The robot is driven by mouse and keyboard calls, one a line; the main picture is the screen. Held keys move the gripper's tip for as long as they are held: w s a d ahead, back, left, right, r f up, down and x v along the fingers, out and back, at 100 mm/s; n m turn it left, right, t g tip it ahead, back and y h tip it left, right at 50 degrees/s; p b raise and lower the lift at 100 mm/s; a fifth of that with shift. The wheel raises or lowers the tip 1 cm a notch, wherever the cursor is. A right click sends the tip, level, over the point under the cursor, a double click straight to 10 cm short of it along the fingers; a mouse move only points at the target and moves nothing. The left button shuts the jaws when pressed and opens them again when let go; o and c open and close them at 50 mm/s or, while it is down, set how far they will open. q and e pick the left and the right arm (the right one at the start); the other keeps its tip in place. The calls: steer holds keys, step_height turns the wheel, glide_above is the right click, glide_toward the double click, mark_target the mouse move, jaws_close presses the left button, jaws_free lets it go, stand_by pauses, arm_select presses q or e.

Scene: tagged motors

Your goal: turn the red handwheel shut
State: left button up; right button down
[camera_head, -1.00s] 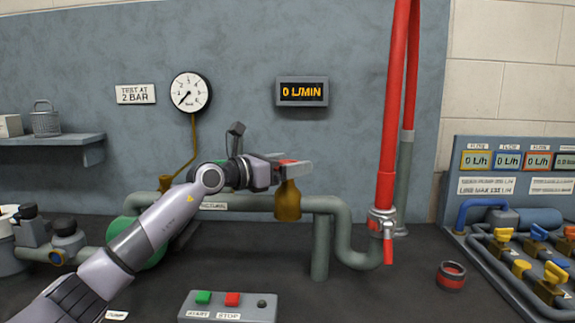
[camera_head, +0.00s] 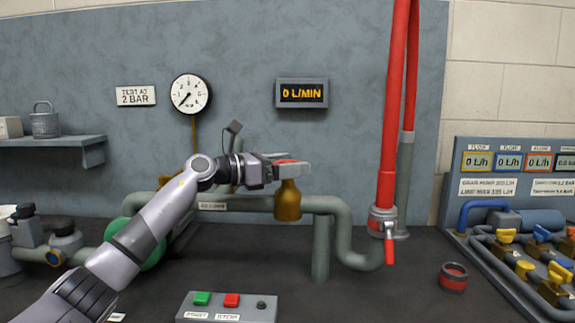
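The red handwheel (camera_head: 287,161) sits on top of the brass valve body (camera_head: 288,200) in the grey-green pipe. Only a strip of its red shows; the rest is hidden by my gripper. My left gripper (camera_head: 292,167) reaches in from the left at the height of the wheel, with a grey finger in front of the red. I cannot tell whether the fingers are closed on the wheel or only around it. The flow display (camera_head: 303,93) above reads 0 L/MIN. My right gripper is not in view.
A pressure gauge (camera_head: 190,93) hangs on the grey wall. A red pipe with a red lever (camera_head: 389,248) stands to the right of the valve. A start/stop box (camera_head: 228,307) and a red-and-black cup-like part (camera_head: 453,277) are on the dark bench. A manifold with coloured taps (camera_head: 522,268) is at right.

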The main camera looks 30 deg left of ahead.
arm_select(q)
steer(key=b+v, duration=0.1)
steer(key=v, duration=0.6)
stand_by(0.4)
steer(key=shift+s+f, duration=0.1)
stand_by(0.4)
